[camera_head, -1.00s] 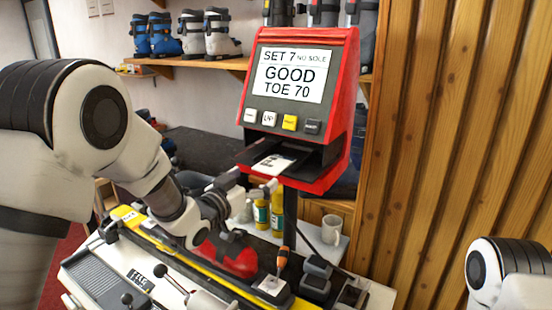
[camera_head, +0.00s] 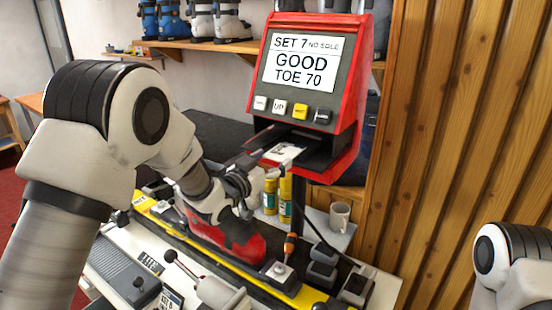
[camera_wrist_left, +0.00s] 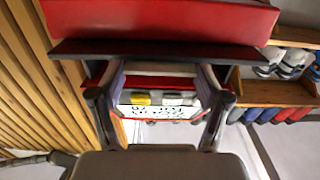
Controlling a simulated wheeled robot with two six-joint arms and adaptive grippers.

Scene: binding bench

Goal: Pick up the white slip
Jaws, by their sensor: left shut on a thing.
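The white slip (camera_head: 284,152) with dark print lies in the black output tray of the red display machine (camera_head: 347,140), seen in the head view. My left gripper (camera_head: 252,162) is at the left front of the tray and is shut on the slip's near end. The fingers partly hide where they grip it. In the left wrist view, my left gripper's two fingers (camera_wrist_left: 160,72) stand on either side of a thin pale strip, in front of the red machine. My right gripper is out of view.
A red and white ski boot (camera_head: 235,240) sits in the yellow-edged bench fixture below the arm. Yellow bottles (camera_head: 285,192), a mug (camera_head: 340,215) and an orange-handled screwdriver (camera_head: 290,245) stand near the machine's post. A wooden wall closes the right side.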

